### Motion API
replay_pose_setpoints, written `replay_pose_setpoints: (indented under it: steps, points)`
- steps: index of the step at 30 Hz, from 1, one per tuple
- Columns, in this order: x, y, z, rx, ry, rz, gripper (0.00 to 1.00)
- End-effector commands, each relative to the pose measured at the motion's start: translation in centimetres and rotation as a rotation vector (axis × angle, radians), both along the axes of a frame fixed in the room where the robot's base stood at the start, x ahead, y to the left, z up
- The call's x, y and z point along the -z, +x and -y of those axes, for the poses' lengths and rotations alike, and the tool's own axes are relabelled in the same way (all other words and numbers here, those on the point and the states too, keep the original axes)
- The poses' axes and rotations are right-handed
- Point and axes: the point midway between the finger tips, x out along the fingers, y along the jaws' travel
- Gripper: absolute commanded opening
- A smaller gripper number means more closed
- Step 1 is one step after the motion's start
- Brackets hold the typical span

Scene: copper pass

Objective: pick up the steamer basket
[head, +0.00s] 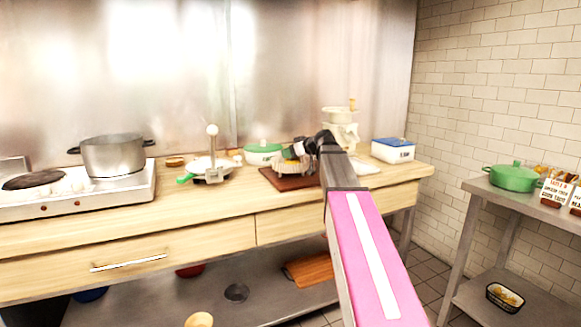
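A small, pale ribbed object (285,166), which looks like the steamer basket, sits on a brown board (279,181) on the wooden counter. It is small and partly covered, so I cannot be sure of its shape. My arm reaches in from the lower right. My dark gripper (303,149) is at the right and upper side of the ribbed object, over the board. Its fingers are too small and overlapped to show whether they are open or touching the object. Something yellow and green shows beside the gripper.
A steel pot (112,155) stands on the stove at left. A scale-like item (212,160), a green-lidded white dish (262,154), a cream grinder (340,130) and a blue-lidded box (393,150) crowd the counter. A side table at right holds a green pot (513,178).

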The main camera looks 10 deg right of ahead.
Motion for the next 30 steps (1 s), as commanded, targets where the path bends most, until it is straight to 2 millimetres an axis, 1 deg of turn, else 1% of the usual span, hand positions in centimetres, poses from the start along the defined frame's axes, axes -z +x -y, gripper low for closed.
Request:
replay_pose_setpoints:
  steps: [1,2,3,4,13,17,23,30]
  points:
    - [0.0,0.0,0.0,0.000,0.000,0.000,0.29]
    - [0.0,0.0,0.0,0.000,0.000,0.000,0.19]
    - [0.0,0.0,0.0,0.000,0.000,0.000,0.06]
    - [0.0,0.0,0.0,0.000,0.000,0.000,0.00]
    - [-0.1,0.0,0.0,0.000,0.001,0.001,0.00]
    - [-0.5,0.0,0.0,0.000,0.000,0.001,0.00]
    - [-2.0,0.0,0.0,0.001,0.000,0.002,0.00]
    - [-4.2,0.0,0.0,0.000,0.001,0.002,0.00]
